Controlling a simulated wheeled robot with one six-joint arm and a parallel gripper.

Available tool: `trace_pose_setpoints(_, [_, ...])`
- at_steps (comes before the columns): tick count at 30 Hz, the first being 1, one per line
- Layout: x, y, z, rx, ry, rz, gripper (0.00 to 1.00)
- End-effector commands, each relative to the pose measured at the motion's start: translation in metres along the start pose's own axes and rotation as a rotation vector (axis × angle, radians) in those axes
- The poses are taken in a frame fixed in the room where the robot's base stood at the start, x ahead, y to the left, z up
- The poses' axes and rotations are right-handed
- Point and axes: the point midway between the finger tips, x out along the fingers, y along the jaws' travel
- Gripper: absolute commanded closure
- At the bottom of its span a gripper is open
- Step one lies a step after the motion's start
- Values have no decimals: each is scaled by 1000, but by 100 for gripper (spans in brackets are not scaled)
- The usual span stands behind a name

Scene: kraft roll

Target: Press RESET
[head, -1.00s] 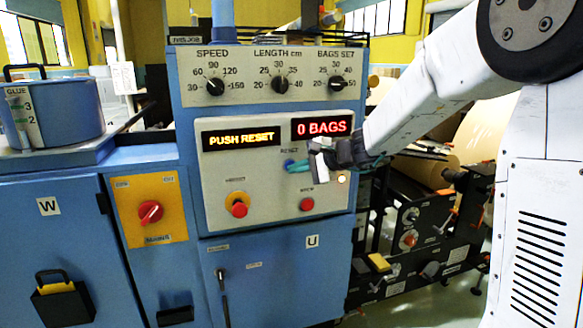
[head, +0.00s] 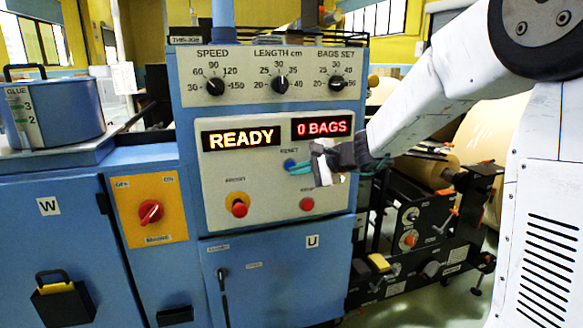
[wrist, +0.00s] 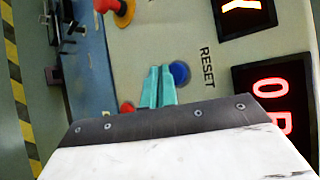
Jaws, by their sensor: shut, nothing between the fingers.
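The blue RESET button (head: 289,164) sits on the grey control panel, under the red "0 BAGS" display (head: 321,127). The amber display (head: 241,138) reads "READY". My gripper (head: 300,167) is shut and empty, its teal fingers just right of the button in the head view. In the wrist view the button (wrist: 179,72) shows right beside the teal fingertips (wrist: 160,71), with the RESET label (wrist: 207,68) next to it. I cannot tell whether the fingertips touch the button; it is partly hidden by them.
A red mushroom button (head: 239,208) on a yellow base and a smaller red button (head: 307,204) lie below on the same panel. Three dials (head: 281,84) are above. A red mains switch (head: 150,212) is at left. Rollers and black framework stand at right.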

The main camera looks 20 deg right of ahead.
Motion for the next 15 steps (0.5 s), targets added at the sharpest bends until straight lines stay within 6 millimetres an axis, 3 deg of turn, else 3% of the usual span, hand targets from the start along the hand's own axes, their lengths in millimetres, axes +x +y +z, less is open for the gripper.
trace_pose_setpoints(8, [-1,0,0,0,0,0,100])
trace_pose_setpoints(15, [-15,10,11,0,1,-1,100])
